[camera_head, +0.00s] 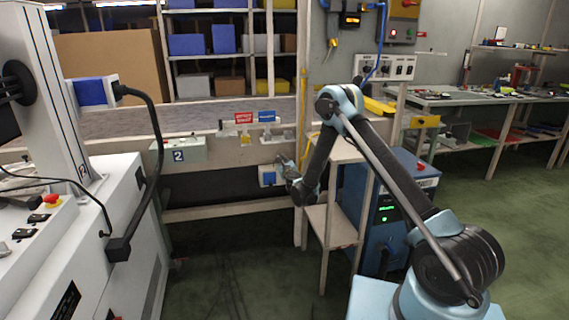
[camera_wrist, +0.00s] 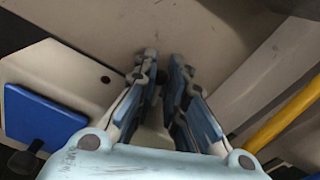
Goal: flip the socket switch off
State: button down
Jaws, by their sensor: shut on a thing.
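The socket box (camera_head: 267,176), white with a blue cover, is mounted low on the wall frame in the head view. In the wrist view its blue cover (camera_wrist: 42,121) and cream body (camera_wrist: 68,72) lie to the left of the fingers. My gripper (camera_head: 281,160) is at the upper right of the box. In the wrist view my gripper (camera_wrist: 161,68) has its two fingers close together, with a narrow gap and a pale piece between them. It is shut on the socket switch, which the fingers mostly hide, so its position cannot be told.
A grey box marked 2 (camera_head: 179,151) is fixed left of the socket. A wooden stand (camera_head: 331,219) and a blue machine (camera_head: 388,215) stand close right of my gripper. The green floor in front is clear.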

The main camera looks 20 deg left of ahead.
jog(key=shift+s+a+f+n, duration=0.1)
jog(key=shift+s+n, duration=0.05)
jog(key=shift+n, duration=0.25)
jog(key=c, duration=1.6)
grip_release()
jog(key=v, duration=0.7)
jog(key=shift+s, duration=0.25)
